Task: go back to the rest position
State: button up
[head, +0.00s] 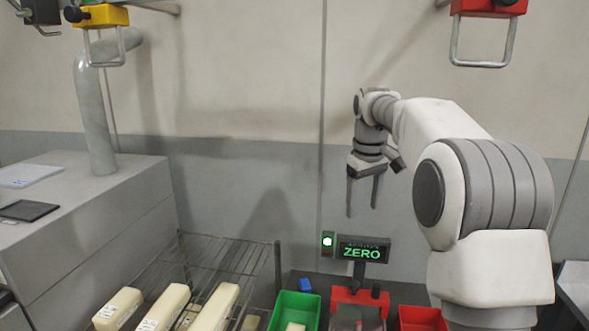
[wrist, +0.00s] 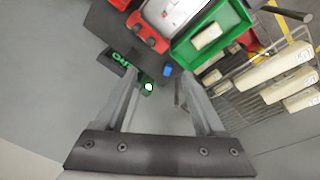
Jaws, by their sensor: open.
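My gripper (head: 363,197) hangs from my arm in the middle right of the head view, fingers pointing down and apart. It is empty, in the air above the display that reads ZERO (head: 363,251). In the wrist view my gripper (wrist: 155,95) shows both fingers spread with nothing between them. A small box with a lit white-green light (head: 327,241) stands beside the display, and its light also shows between the fingers in the wrist view (wrist: 149,87).
A green bin (head: 307,301) holds a pale block; a red bin (head: 423,318) stands to the right, with a red scale (head: 343,296) between them. A small blue object (head: 305,285) lies behind. A wire rack (head: 235,257) with several pale blocks is left. Red (head: 490,6) and yellow (head: 103,16) padlock-like items hang above.

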jog(key=s+a+r+m+t, duration=0.1)
jog(key=s+r, duration=0.1)
jog(key=s, duration=0.7)
jog(key=s+r+m+t, duration=0.1)
jog(key=s+r, duration=0.2)
jog(key=s, duration=0.6)
jog(key=s+f+m+t, duration=0.1)
jog(key=s+f, duration=0.3)
jog(key=s, duration=0.4)
jog(key=s+f+m, duration=0.2)
jog(key=s+f, duration=0.3)
jog(key=s, duration=0.3)
jog(key=shift+s+a+t, duration=0.35)
jog(key=shift+s+t, duration=0.05)
